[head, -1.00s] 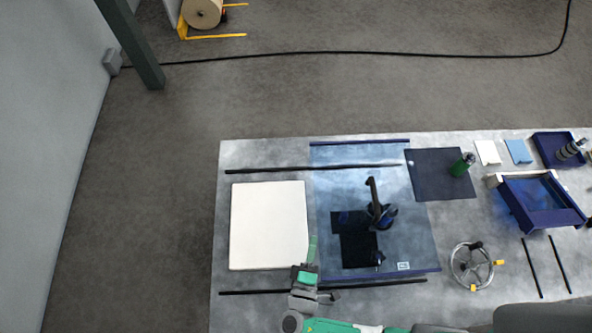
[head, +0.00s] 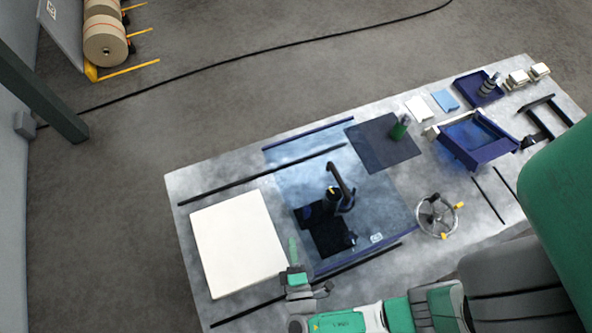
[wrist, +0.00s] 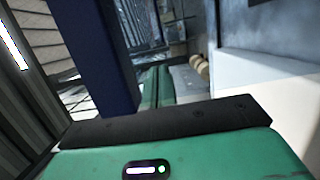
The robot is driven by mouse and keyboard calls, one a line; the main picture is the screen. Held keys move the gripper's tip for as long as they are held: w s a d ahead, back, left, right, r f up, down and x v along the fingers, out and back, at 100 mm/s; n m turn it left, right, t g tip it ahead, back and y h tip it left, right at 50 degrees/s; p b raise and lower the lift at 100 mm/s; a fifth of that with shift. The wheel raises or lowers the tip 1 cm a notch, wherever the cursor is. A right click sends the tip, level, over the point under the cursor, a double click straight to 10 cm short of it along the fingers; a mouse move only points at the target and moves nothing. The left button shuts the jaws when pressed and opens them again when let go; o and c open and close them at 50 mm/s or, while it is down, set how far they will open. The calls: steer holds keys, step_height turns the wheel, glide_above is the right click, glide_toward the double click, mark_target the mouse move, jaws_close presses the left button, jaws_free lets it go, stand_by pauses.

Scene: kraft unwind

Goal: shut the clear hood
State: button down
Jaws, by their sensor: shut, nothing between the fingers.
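The clear hood (head: 385,205) is a bluish see-through cover with dark blue edge bars, lying between the two black rails on the table. A black device with an upright arm (head: 338,180) shows inside or through it. My gripper (head: 293,246) is shut and empty, beside the hood's left edge near the front rail, between the hood and a white slab. In the wrist view my green fingers (wrist: 158,88) point away beside a dark blue bar (wrist: 103,60), which looks like part of the hood's frame. Whether they touch it I cannot tell.
The white slab (head: 238,245) lies left of the gripper. Right of the hood are a dark mat (head: 378,150) with a green bottle (head: 400,127), a handwheel (head: 438,216) and a blue tray (head: 470,145).

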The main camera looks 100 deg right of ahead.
steer(key=w+a+b, duration=0.1)
steer(key=w+a, duration=0.2)
steer(key=a, duration=0.7)
steer(key=shift+w+a, duration=0.2)
steer(key=shift+w, duration=0.2)
